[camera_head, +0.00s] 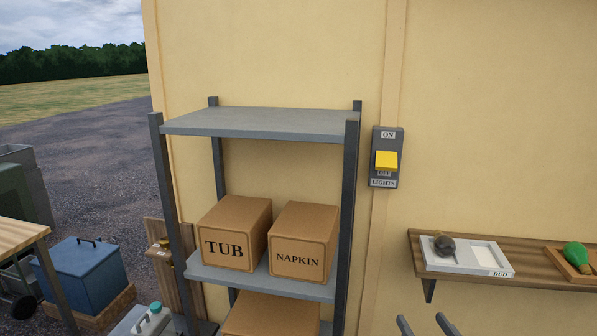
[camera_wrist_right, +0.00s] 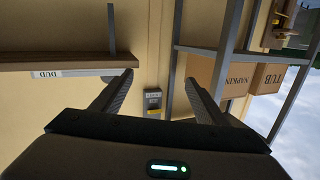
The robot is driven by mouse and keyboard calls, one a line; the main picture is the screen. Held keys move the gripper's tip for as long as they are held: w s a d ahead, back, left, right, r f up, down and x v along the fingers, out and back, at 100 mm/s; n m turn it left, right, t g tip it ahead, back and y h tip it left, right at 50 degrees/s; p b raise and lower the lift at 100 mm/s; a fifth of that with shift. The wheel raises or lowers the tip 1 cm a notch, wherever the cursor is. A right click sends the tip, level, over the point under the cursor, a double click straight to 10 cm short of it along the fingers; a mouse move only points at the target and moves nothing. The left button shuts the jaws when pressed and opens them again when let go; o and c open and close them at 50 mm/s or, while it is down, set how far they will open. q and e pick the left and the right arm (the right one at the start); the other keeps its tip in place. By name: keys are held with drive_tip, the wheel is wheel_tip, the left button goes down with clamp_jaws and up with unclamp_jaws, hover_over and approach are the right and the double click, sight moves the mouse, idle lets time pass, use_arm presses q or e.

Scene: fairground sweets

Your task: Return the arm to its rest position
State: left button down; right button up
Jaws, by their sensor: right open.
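My right gripper (camera_head: 426,324) shows only its two finger ends at the bottom edge of the head view, apart and with nothing between them. In the right wrist view the gripper (camera_wrist_right: 158,82) is open and empty, its fingers spread wide. That view is upside down. My left gripper is not in view.
A grey shelf rack (camera_head: 262,122) holds a TUB box (camera_head: 234,235) and a NAPKIN box (camera_head: 303,240). The wall between is clear.

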drive_tip(key=s+a+f+n+g, duration=0.1)
drive_tip(key=s+a+f+g, duration=0.25)
drive_tip(key=s+f, duration=0.4)
drive_tip(key=s+a+f+n+g, duration=0.1)
drive_tip(key=s+a+f+g, duration=0.1)
drive_tip(key=s+f+g, duration=0.5)
drive_tip(key=s+f, duration=0.2)
drive_tip(key=s, duration=0.4)
drive_tip(key=s+f+g+h, duration=0.1)
drive_tip(key=s+f+g, duration=0.1)
drive_tip(key=s+f, duration=0.35)
drive_tip(key=s+f+g, duration=0.1)
drive_tip(key=s+f, duration=0.1)
drive_tip(key=s, duration=0.7)
wheel_tip(320, 180, down, 27)
drive_tip(key=s+g, duration=0.1)
drive_tip(key=s+d+f+g, duration=0.1)
drive_tip(key=s+d+f, duration=0.1)
drive_tip(key=s+f, duration=1.6)
drive_tip(key=shift+s+d+f, duration=0.15)
drive_tip(key=shift+d+f, duration=0.1)
drive_tip(key=shift+f, duration=0.05)
drive_tip(key=shift+g, duration=0.25)
